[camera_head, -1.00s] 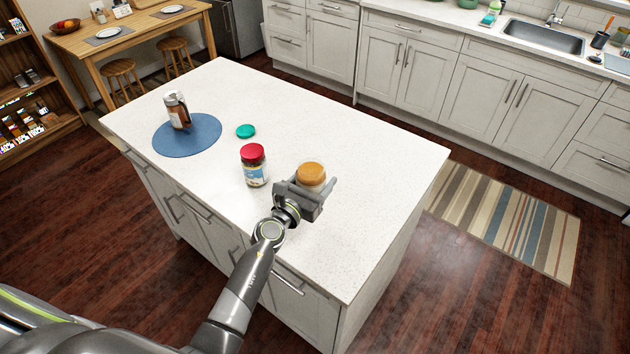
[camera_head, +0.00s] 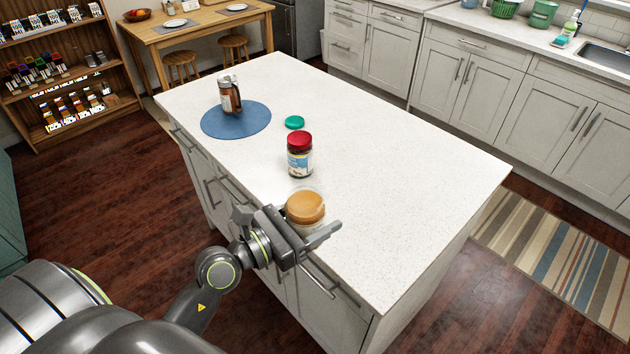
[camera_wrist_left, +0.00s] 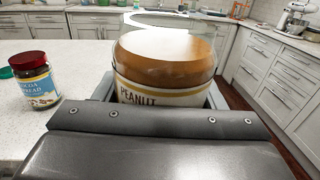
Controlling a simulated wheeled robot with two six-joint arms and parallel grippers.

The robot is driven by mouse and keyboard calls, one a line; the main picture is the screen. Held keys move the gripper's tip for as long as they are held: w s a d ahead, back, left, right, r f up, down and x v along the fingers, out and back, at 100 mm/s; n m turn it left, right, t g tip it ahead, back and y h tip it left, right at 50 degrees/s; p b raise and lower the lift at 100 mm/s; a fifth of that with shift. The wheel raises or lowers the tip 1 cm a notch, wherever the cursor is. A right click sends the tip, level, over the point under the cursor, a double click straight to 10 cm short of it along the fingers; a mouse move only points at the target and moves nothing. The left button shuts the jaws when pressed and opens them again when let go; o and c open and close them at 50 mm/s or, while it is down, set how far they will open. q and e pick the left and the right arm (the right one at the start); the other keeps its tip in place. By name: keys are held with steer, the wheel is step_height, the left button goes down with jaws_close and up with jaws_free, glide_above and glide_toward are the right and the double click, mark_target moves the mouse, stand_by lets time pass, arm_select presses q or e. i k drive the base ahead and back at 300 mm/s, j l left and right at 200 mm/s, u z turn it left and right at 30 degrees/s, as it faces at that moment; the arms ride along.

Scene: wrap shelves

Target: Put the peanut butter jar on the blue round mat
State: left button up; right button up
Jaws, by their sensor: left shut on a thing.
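The peanut butter jar (camera_head: 306,207) has an orange-brown body and a label reading "PEANUT" in the left wrist view (camera_wrist_left: 165,70). My left gripper (camera_head: 312,230) is shut on it, near the front edge of the white island. Whether the jar touches the counter is hard to tell. The blue round mat (camera_head: 215,122) lies at the far left of the island, and a brown bottle with a metallic top (camera_head: 229,95) stands upright on it. The jar is well apart from the mat. My right gripper is not in view.
A red-lidded cocoa spread jar (camera_head: 300,155) stands between the peanut butter and the mat; it also shows in the left wrist view (camera_wrist_left: 35,82). A teal lid (camera_head: 294,122) lies behind it. The island's right half (camera_head: 400,170) is clear.

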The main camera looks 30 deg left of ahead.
mark_target(234, 131)
steer(key=i+j, duration=0.1)
steer(key=j, duration=0.4)
steer(key=i+j, duration=0.15)
steer(key=j, duration=0.35)
steer(key=i+j, duration=0.1)
steer(key=j, duration=0.35)
steer(key=i+j, duration=0.1)
steer(key=j, duration=0.4)
steer(key=i+j, duration=0.1)
steer(key=j, duration=0.4)
